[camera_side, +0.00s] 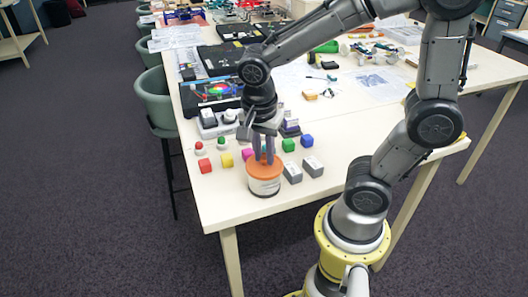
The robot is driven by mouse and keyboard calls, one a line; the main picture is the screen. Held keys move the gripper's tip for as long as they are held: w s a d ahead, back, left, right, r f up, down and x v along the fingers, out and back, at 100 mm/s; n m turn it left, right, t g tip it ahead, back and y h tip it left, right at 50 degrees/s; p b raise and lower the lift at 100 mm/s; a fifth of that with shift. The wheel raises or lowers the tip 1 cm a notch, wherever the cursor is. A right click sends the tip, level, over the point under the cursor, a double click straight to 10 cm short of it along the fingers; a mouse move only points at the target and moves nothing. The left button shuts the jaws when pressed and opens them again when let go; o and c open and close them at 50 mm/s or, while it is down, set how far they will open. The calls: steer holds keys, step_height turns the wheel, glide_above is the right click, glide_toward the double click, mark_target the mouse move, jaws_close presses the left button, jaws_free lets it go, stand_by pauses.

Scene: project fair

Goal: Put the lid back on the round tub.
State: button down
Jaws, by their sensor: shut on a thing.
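The round tub (265,187) is white with a printed label and stands upright near the front edge of the table. The orange lid (257,169) is at the top of the tub, looking about level and lined up with it. I cannot tell whether it is fully seated or slightly above the rim. My gripper (264,158) points down from above, with its fingertips at the middle of the lid. It is shut on the lid; the exact grip point is partly hidden by the fingers.
Papers, laptops and small models fill the table behind. The front right of the table is clear.

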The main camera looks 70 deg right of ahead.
steer(key=shift+c, duration=1.1)
jaws_free()
steer(key=shift+r, duration=3.55)
jaws_close()
